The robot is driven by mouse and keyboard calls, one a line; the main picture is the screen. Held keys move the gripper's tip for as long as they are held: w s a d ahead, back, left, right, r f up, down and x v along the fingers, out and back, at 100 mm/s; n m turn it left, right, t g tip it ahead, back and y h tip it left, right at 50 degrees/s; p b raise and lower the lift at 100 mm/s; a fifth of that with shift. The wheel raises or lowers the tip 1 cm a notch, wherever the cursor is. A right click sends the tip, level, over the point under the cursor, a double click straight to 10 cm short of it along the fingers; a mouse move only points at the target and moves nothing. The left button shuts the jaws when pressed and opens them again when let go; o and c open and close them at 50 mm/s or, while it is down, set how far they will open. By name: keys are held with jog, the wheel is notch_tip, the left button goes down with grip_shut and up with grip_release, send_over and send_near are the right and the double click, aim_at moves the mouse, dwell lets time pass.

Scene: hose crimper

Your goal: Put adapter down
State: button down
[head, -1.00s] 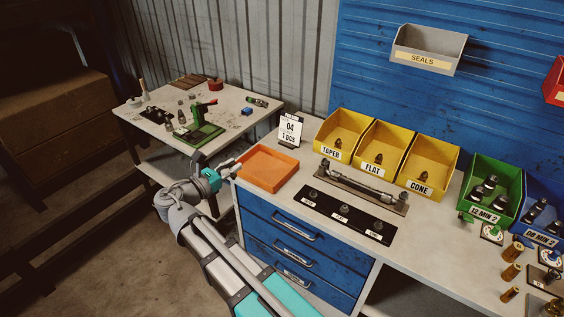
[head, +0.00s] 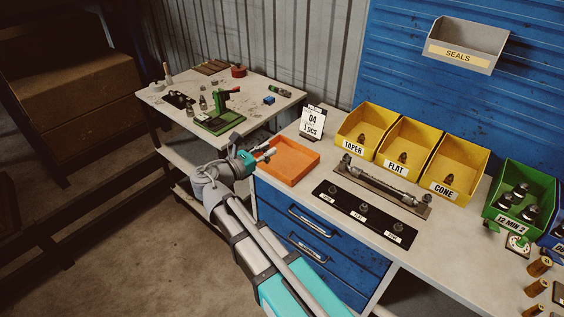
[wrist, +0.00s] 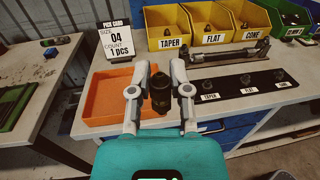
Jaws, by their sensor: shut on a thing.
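My gripper (wrist: 160,88) is shut on a dark, roughly cylindrical adapter (wrist: 160,98), which is upright between the two fingers in the wrist view. In the head view my gripper (head: 265,153) is at the left edge of the orange tray (head: 312,157); the held adapter is too small to make out there. In the wrist view the tray (wrist: 88,118) lies beyond and left of the fingers and looks empty. I cannot tell the adapter's height above the bench.
A pick card (head: 312,121) reading 04, 1 pcs stands behind the tray. Yellow bins labelled taper (head: 347,142), flat (head: 385,160) and cone (head: 434,184) stand behind a hose fixture (head: 382,186) and a black sample strip (head: 337,209). A side table (head: 250,112) with tools stands left.

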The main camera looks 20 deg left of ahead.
jog(key=w+d+f+n+t+y+b, duration=0.1)
jog(key=w+d+f+b, duration=0.2)
jog(key=d, duration=0.3)
jog(key=shift+y, duration=0.3)
jog(key=shift+f, duration=0.1)
